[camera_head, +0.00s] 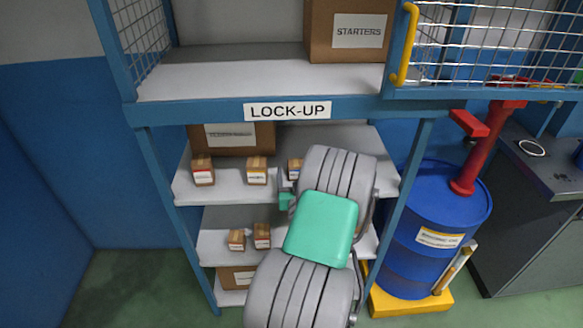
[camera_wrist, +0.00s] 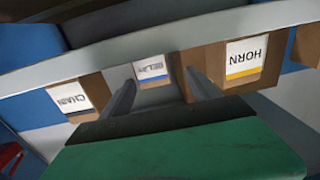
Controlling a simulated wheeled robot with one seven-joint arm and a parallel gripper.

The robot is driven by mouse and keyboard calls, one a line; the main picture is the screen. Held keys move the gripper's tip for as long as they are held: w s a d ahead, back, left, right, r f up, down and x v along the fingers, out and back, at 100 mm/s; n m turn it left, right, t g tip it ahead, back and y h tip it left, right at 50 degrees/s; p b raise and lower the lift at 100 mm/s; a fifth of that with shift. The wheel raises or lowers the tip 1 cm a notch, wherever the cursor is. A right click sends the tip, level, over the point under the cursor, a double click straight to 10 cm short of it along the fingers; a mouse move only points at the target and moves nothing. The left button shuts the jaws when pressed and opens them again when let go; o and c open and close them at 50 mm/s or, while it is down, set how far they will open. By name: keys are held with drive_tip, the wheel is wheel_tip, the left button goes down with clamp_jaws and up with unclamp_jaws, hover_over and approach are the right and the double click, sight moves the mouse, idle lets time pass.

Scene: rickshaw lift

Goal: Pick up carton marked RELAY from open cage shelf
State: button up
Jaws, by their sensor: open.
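The RELAY carton (camera_wrist: 153,72), small and brown with a white label and blue stripe, is near the centre of the wrist view. My gripper (camera_wrist: 160,88) is open. Its two fingers point at the carton's front from either side, and nothing is held; I cannot tell whether they touch it. In the head view a small carton with a blue stripe (camera_head: 294,168), which looks like the same one, stands on the upper lower shelf of the cage (camera_head: 225,186), partly hidden by my arm. My teal gripper body (camera_head: 286,201) shows just below it, its fingers mostly hidden.
The HORN carton (camera_wrist: 245,62) and CHAIN carton (camera_wrist: 80,100) stand on either side of RELAY. A larger carton (camera_head: 231,136) is behind. The LOCK-UP beam (camera_head: 190,112) and top shelf lie above. A blue drum (camera_head: 432,210) stands right of the cage.

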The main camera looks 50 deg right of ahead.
sight(295, 159)
drive_tip(key=shift+w+d+r+p, duration=0.1)
drive_tip(key=shift+w+d+p, duration=0.2)
drive_tip(key=shift+d, duration=0.25)
drive_tip(key=shift+w+d+p, duration=0.3)
drive_tip(key=shift+d, duration=0.2)
drive_tip(key=p+x, duration=0.3)
drive_tip(key=x, duration=0.1)
drive_tip(key=shift+d, duration=0.2)
drive_tip(key=shift+w+d+f, duration=0.15)
drive_tip(key=shift+f, duration=0.1)
drive_tip(key=shift+c, duration=0.3)
drive_tip(key=c, duration=1.4)
drive_tip(key=shift+c, duration=0.2)
